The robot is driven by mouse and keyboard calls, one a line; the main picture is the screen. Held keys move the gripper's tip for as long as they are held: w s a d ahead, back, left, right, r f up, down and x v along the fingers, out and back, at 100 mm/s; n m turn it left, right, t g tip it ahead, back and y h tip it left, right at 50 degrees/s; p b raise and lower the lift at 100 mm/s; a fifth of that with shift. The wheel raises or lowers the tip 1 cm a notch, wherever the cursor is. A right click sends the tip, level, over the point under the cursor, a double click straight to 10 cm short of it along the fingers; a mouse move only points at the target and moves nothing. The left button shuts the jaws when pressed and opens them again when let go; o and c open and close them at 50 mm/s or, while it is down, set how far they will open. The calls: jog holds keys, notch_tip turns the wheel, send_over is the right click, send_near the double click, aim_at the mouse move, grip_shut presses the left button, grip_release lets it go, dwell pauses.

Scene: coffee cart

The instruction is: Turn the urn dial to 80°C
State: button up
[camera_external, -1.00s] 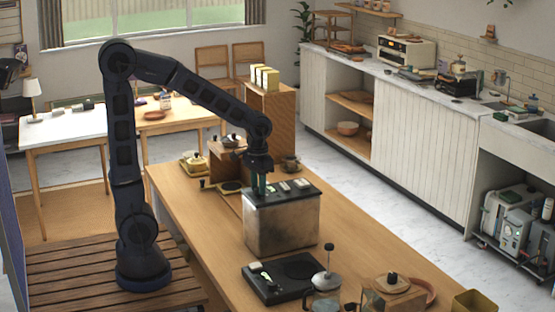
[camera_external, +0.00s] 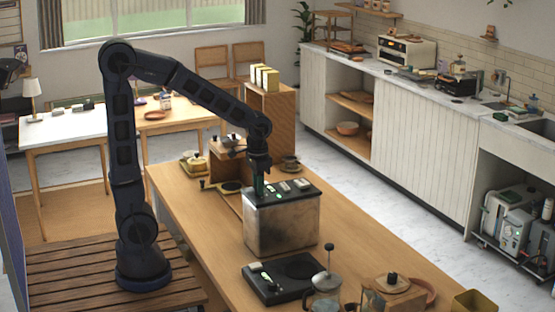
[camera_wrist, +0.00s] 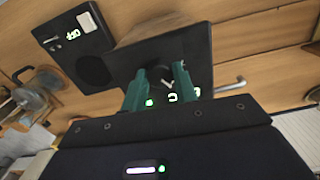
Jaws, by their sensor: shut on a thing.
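The urn (camera_external: 282,228) is a box with a worn metal front and a black top, standing on the wooden counter. Its black top panel (camera_wrist: 200,45) shows in the wrist view with green lit marks. My gripper (camera_external: 260,190) is over the left part of the urn's top, pointing down. In the wrist view its green fingers (camera_wrist: 158,88) are shut on the dial (camera_wrist: 168,86), of which a pale pointer shows between them. The fingers hide part of the dial and the green digits, so I cannot read the setting.
A black scale (camera_external: 284,278) with a lit display lies in front of the urn. A glass press (camera_external: 322,292) and a wooden-topped item (camera_external: 393,286) stand nearby. A small pan (camera_external: 229,187) lies behind.

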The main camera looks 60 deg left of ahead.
jog(key=o, duration=1)
jog(key=shift+c, duration=0.2)
notch_tip(320, 180, up, 11)
jog(key=shift+f, duration=0.1)
jog(key=s+a+t, duration=0.2)
jog(key=s, duration=0.7)
jog(key=s+a+f+t, duration=0.1)
jog(key=s+a+t, duration=0.1)
jog(key=s, duration=0.6)
jog(key=shift+s+f+n+t, duration=0.2)
jog(key=shift+s+n+t, duration=0.1)
jog(key=shift+s+n, duration=0.1)
